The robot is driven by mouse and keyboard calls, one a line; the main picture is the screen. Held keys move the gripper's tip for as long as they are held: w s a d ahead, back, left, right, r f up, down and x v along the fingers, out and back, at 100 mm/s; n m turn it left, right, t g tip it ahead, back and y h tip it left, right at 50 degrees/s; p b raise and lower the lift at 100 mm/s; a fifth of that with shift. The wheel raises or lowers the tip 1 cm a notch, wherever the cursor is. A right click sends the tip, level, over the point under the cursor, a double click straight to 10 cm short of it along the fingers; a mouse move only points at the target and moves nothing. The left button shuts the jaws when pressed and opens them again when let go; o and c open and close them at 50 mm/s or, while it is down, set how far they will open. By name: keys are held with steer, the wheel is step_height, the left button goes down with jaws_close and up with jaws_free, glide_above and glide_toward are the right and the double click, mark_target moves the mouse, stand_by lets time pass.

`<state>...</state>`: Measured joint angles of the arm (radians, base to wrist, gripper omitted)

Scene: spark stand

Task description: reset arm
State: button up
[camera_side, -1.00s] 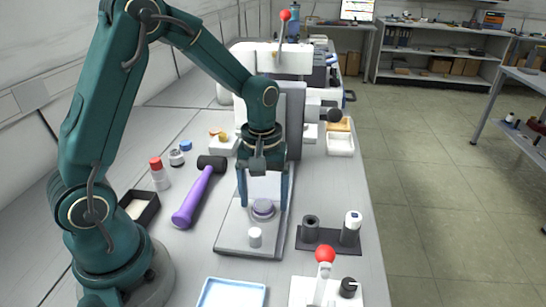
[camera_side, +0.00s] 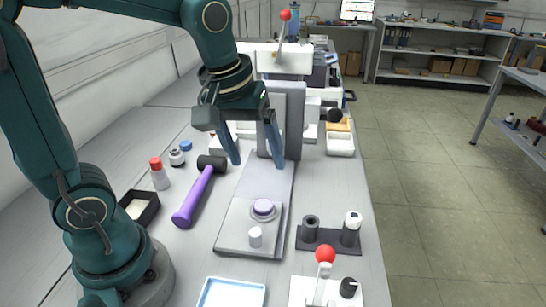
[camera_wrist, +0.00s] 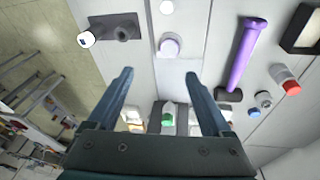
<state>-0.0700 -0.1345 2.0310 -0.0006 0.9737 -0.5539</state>
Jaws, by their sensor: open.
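My gripper (camera_side: 254,160) is open and empty. In the side view it hangs in the air over the back part of the bench, behind the purple disc and in front of the grey upright plate (camera_side: 294,115). Its two blue fingers are spread apart and touch nothing that I can make out. The purple disc (camera_side: 263,206) sits in a round seat on the grey base plate (camera_side: 232,236). A small white cylinder (camera_side: 255,237) stands in front of it.
A purple-handled hammer (camera_side: 194,197) lies left of the base plate. A dark holder (camera_side: 329,240) with two cylinders stands to the right. A red-knobbed lever (camera_side: 325,255) and a blue-rimmed tray (camera_side: 231,292) are at the front. Small bottles (camera_side: 159,174) and a black box (camera_side: 140,206) stand left.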

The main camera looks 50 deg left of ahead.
steer(key=s+d+m+t, duration=0.1)
steer(key=s+m+t, duration=0.1)
steer(key=s+m, duration=0.5)
steer(key=shift+s+d, duration=0.3)
steer(key=shift+s, duration=0.45)
